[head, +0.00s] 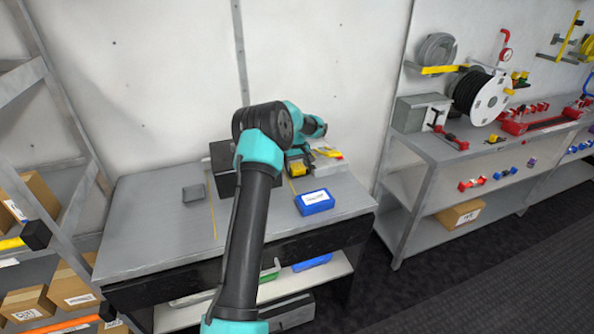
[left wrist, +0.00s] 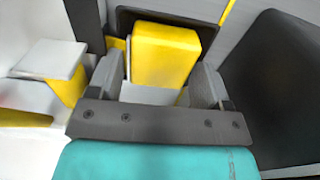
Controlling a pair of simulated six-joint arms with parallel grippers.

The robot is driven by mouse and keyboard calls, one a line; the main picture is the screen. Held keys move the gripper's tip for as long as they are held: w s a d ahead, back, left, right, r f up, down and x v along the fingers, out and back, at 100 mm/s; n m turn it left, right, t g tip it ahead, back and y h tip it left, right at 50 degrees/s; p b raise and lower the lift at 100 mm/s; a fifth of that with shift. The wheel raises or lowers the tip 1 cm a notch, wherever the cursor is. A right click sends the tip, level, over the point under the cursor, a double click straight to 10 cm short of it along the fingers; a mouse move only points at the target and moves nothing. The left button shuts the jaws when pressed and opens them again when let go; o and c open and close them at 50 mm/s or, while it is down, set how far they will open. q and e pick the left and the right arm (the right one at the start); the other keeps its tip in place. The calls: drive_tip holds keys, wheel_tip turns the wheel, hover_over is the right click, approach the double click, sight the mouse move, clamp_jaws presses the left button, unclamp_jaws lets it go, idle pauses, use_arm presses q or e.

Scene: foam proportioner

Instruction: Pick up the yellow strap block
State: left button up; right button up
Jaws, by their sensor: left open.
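The yellow strap block (left wrist: 165,55) fills the middle of the left wrist view, on a dark recessed surface. It shows small in the head view (head: 299,170), on the grey workbench (head: 150,225). My left gripper (left wrist: 157,85) is open, with one grey finger on each side of the block's near end. I cannot tell whether either finger touches it. In the head view my left gripper (head: 297,158) is at the block, partly hidden by my own arm. My right gripper is in neither view.
A blue labelled box (head: 315,203) lies just in front of the block. A dark box (head: 222,172) stands left of it, partly behind my arm. A small grey block (head: 193,193) lies farther left. The workbench's left front is clear.

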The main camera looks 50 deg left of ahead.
sight(297, 165)
use_arm(q)
drive_tip(key=shift+c, duration=0.2)
drive_tip(key=c, duration=0.7)
drive_tip(key=shift+r, duration=0.15)
wheel_tip(297, 165, up, 10)
idle(0.6)
